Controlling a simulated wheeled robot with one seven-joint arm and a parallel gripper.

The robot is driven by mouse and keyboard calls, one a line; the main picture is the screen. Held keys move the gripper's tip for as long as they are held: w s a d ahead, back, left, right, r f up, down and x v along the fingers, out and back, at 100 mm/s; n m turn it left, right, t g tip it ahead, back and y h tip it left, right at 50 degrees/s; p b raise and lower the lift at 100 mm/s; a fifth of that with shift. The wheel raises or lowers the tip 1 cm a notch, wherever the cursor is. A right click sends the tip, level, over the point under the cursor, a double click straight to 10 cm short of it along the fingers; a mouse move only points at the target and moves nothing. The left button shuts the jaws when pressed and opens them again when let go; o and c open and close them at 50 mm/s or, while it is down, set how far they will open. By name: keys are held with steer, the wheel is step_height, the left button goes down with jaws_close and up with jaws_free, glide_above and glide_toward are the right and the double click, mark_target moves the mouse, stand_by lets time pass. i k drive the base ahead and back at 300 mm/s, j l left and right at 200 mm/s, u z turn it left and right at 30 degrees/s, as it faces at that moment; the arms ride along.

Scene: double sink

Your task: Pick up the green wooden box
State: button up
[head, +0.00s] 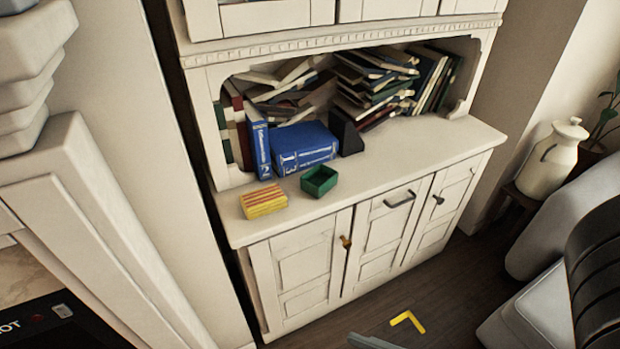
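The green wooden box (319,180) is small, with an open top and a dark inside. It sits on the white cabinet's countertop (400,165) near its front edge, between the yellow-and-red block and the blue books. Nothing touches it from above. My gripper cannot be made out in the head view. Only a small grey part shows at the bottom edge, and I cannot tell what it is.
A yellow-and-red striped block (263,200) lies left of the box. A blue book (305,146) lies behind it, with piled books (375,80) in the alcove. The countertop's right part is clear. Grey seating (550,300) stands at right.

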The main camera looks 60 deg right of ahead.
mark_target(320, 180)
steer(key=j+z, duration=0.15)
steer(key=z, duration=0.35)
steer(key=k+j+z, duration=0.1)
steer(key=z, duration=0.35)
steer(key=i+j+z, duration=0.2)
steer(key=k+l, duration=0.1)
